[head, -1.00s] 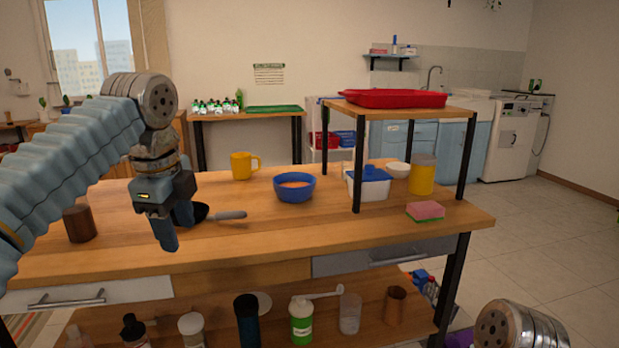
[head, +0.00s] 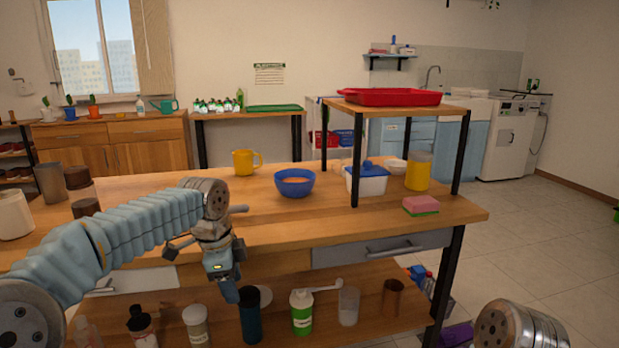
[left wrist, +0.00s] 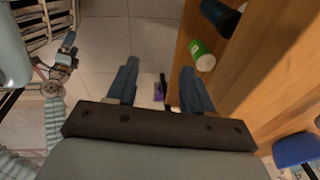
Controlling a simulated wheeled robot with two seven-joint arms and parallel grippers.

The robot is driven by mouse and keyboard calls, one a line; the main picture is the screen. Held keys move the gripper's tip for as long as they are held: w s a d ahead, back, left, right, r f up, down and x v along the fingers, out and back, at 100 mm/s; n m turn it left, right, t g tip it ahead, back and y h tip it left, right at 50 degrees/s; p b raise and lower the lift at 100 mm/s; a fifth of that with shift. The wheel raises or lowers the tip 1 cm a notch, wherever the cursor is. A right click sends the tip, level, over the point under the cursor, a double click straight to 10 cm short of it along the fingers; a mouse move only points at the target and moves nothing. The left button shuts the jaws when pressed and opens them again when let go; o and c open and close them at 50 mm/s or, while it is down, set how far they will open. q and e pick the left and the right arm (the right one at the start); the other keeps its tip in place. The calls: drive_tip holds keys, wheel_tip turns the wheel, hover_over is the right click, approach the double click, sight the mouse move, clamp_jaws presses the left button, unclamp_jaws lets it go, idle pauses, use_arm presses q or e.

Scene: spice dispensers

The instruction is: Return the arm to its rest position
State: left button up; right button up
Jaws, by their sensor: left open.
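My left arm (head: 130,225) reaches in from the left in the head view. My left gripper (head: 230,287) hangs low in front of the table's front edge, above the level of the lower shelf. In the left wrist view its two fingers (left wrist: 152,90) stand apart with nothing between them. The floor tiles show beyond the fingers. Of my right arm, only a rounded metal joint (head: 518,328) shows at the bottom right of the head view; its gripper is not identifiable.
The wooden table (head: 400,225) holds a yellow mug (head: 243,163), a blue bowl (head: 294,187) and a pink sponge (head: 421,204). A raised shelf bears a red tray (head: 390,96). Bottles, including a green-labelled one (head: 302,312), stand on the lower shelf close by.

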use_arm(q)
drive_tip(key=s+d+f+n+h, duration=0.1)
drive_tip(key=s+d+f+n, duration=0.1)
drive_tip(key=f, duration=0.7)
drive_tip(key=s+d+f+n+g+h, duration=0.1)
drive_tip(key=d+f+n, duration=0.15)
drive_tip(key=f, duration=0.65)
drive_tip(key=s+d+f+n, duration=0.1)
drive_tip(key=s+f+n, duration=0.1)
drive_tip(key=f, duration=0.7)
drive_tip(key=s+f+n+h, duration=0.1)
drive_tip(key=s+f+n, duration=1)
drive_tip(key=s+f, duration=0.4)
drive_tip(key=s, duration=0.3)
drive_tip(key=shift+s+f, duration=0.2)
drive_tip(key=shift+s, duration=0.1)
